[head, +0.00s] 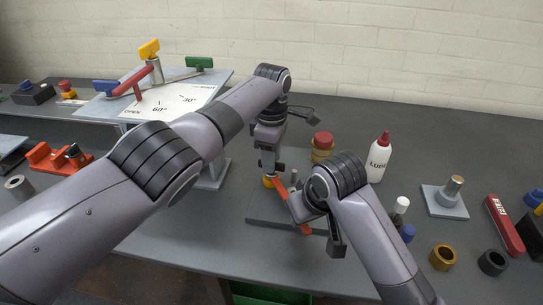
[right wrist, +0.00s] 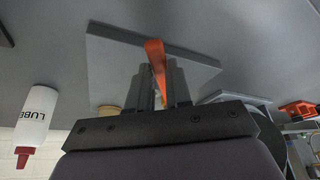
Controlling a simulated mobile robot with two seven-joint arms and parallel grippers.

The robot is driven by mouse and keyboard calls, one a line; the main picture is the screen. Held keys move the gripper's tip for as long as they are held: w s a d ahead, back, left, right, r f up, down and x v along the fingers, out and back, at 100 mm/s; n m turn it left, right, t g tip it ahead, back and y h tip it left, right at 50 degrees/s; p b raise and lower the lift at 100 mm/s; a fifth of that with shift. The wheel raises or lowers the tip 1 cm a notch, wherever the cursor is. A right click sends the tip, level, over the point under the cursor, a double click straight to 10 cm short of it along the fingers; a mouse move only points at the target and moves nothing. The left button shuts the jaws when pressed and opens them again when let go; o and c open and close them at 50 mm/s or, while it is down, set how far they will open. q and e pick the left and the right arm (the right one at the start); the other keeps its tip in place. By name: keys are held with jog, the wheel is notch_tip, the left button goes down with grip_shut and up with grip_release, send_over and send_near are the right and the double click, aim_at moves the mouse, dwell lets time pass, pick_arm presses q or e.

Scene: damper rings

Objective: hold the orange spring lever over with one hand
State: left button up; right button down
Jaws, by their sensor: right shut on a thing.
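The orange spring lever (head: 281,187) slants over a grey base plate (head: 262,208) on the table, its lower end showing past my right gripper. My right gripper (head: 297,206) is at the lever, partly hidden by my own wrist. In the right wrist view the lever (right wrist: 155,56) runs between the two dark fingers of this gripper (right wrist: 162,85), which are shut on it. My left gripper (head: 268,165) points down at the yellow-orange hub at the lever's upper end. Its fingertips are too small and covered to show whether they are open.
A white lube bottle (head: 379,157) and a red-capped jar (head: 321,146) stand behind the plate. A post on a grey plate (head: 446,197), a brass ring (head: 443,257) and a dark ring (head: 492,262) are at right. A valve panel (head: 170,104) stands at left.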

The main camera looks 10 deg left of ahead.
pick_arm(q)
jog(key=shift+r, duration=0.1)
jog(key=shift+r, duration=0.9)
jog(key=shift+r, duration=0.1)
jog(key=shift+r, duration=2.9)
